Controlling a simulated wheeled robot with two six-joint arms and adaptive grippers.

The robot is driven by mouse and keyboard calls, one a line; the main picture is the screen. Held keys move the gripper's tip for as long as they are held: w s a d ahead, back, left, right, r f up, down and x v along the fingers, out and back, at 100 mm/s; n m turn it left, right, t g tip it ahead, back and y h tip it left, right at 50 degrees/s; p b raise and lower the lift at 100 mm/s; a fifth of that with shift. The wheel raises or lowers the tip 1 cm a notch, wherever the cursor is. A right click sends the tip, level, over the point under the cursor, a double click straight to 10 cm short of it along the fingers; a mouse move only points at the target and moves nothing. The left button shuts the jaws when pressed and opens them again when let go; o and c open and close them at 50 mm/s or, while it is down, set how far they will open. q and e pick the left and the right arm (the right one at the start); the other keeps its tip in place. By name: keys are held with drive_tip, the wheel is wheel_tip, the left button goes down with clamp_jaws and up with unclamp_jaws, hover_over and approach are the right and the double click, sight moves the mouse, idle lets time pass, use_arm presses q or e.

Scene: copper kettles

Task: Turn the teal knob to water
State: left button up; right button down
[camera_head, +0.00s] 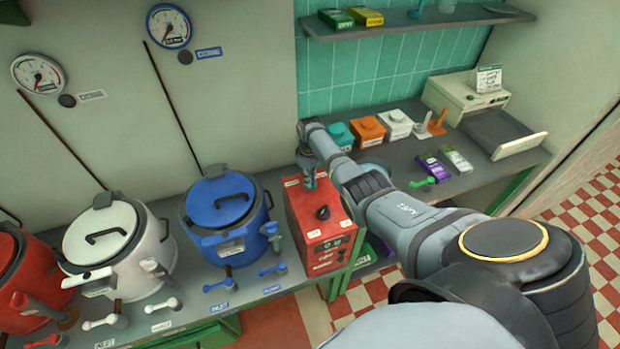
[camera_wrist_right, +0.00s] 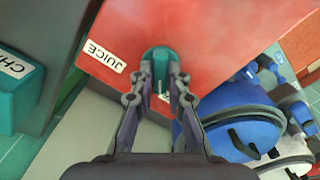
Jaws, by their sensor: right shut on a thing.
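The teal knob (camera_wrist_right: 155,56) stands on the red box (camera_wrist_right: 205,35), seen in the right wrist view. My right gripper (camera_wrist_right: 158,78) is shut on it, with one finger on each side. A label reading JUICE (camera_wrist_right: 101,56) lies to the left of the knob. A second pale label shows only as a sliver behind the right finger, and its word is hidden. In the head view my right gripper (camera_head: 309,181) reaches down to the back of the red box (camera_head: 335,243). Where the knob points is hard to tell. My left gripper is not in view.
A black knob (camera_head: 323,212) sits nearer the front of the box top. A blue kettle (camera_head: 226,212) and a white kettle (camera_head: 117,240) stand to the left. Orange (camera_head: 367,131) and white canisters (camera_head: 396,124) stand behind my right arm. Gauges hang on the wall.

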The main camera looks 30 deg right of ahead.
drive_tip(key=shift+w+n, duration=0.1)
drive_tip(key=shift+n, duration=0.5)
drive_tip(key=c, duration=1.3)
unclamp_jaws()
wheel_tip(320, 180, up, 12)
drive_tip(key=shift+r, duration=0.1)
